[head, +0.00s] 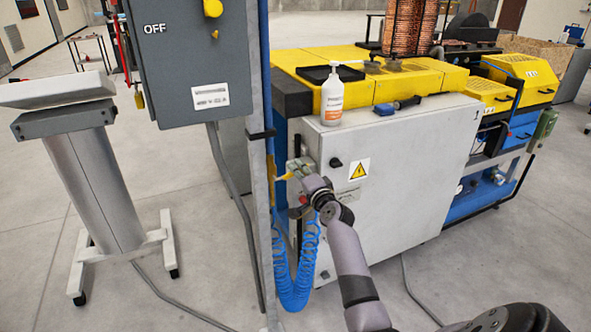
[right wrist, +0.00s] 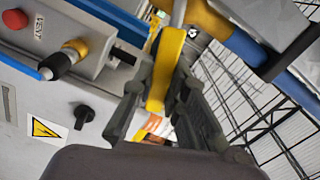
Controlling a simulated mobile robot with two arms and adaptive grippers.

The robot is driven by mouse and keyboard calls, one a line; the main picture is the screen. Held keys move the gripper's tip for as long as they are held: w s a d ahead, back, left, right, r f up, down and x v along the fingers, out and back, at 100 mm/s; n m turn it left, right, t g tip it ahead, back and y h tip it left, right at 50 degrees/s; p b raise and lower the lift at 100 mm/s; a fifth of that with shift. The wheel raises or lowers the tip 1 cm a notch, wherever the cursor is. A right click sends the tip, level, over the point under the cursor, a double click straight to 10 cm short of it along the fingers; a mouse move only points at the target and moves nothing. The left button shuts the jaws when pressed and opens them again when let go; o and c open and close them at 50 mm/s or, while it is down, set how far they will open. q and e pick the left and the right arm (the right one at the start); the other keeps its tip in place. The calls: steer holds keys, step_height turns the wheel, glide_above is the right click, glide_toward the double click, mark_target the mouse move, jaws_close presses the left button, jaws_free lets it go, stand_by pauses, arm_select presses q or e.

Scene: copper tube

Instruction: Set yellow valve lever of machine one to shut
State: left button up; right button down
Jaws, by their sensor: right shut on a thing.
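The yellow valve lever (right wrist: 168,62) is in the right wrist view, between the two dark fingers of my right gripper (right wrist: 162,88). The gripper is shut on it. In the head view my right gripper (head: 294,174) is at the left front edge of the white machine cabinet (head: 400,165), beside a grey post. There the lever is small and mostly hidden by the gripper. Its exact angle and the valve body are hard to tell. My left gripper is not in view.
A grey post (head: 259,120) with a switch box (head: 195,60) stands close left of my gripper. A coiled blue hose (head: 294,270) hangs below it. A white bottle (head: 332,97) stands on the cabinet. A red button (right wrist: 15,19) and a yellow-collared knob (right wrist: 62,60) are near the lever.

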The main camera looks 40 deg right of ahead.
steer(key=shift+d+f+m+b, duration=0.1)
steer(key=shift+f+m+b, duration=0.1)
steer(key=shift+f+m, duration=0.55)
steer(key=shift+d+f+m+b, duration=0.1)
steer(key=shift+f+m+b, duration=0.2)
steer(key=shift+m, duration=0.75)
steer(key=shift+f, duration=0.1)
steer(key=c, duration=1.6)
jaws_free()
steer(key=shift+o, duration=0.2)
steer(key=shift+s, duration=0.1)
steer(key=v, duration=1.2)
